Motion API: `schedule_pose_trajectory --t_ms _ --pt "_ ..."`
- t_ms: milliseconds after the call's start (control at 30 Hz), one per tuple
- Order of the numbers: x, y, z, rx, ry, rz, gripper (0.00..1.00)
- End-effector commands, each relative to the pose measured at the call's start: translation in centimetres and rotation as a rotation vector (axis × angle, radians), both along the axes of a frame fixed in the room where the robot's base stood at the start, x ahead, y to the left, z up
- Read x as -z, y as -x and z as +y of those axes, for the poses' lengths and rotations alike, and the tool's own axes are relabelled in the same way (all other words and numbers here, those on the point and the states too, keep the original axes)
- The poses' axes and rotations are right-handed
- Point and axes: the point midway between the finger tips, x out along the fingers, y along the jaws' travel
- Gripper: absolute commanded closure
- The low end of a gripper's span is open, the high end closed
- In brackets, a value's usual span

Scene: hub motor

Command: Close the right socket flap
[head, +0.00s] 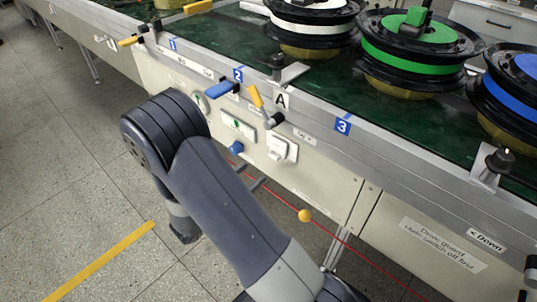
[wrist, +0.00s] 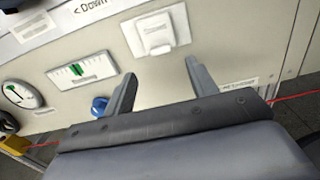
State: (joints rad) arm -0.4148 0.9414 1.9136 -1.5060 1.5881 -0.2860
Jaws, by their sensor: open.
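A white socket with a flap (head: 282,148) is on the cream side panel of the conveyor, right of the small meter. It also shows at the top of the wrist view (wrist: 156,34), beyond my fingertips. A pale plate stands out at its front, but I cannot tell clearly how far the flap is open. My gripper (head: 249,175) is below and left of the socket in the head view. In the wrist view my gripper (wrist: 160,70) has its two fingers spread with nothing between them, apart from the socket.
A blue knob (head: 236,147) is close to my left finger in the wrist view. A meter (head: 239,126) and round gauge (head: 199,103) are left of the socket. Handles stick out above. A red cord with a yellow ball (head: 305,215) runs below. The floor in front is clear.

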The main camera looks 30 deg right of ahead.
Motion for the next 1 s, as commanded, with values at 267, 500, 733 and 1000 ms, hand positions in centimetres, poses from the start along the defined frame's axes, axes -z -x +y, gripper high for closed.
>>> schedule_pose_trajectory --t_ms 267,500,733,1000 --pt "0.2 -1.6 -4.6 0.005 0.0 -0.002 0.45" --pt "0.1 -2.6 -7.3 0.003 0.001 -0.001 0.45" --pt "0.0 -3.0 -8.2 0.0 0.001 0.0 0.45" --pt "0.0 -3.0 -8.2 -0.001 0.002 -0.001 0.5"
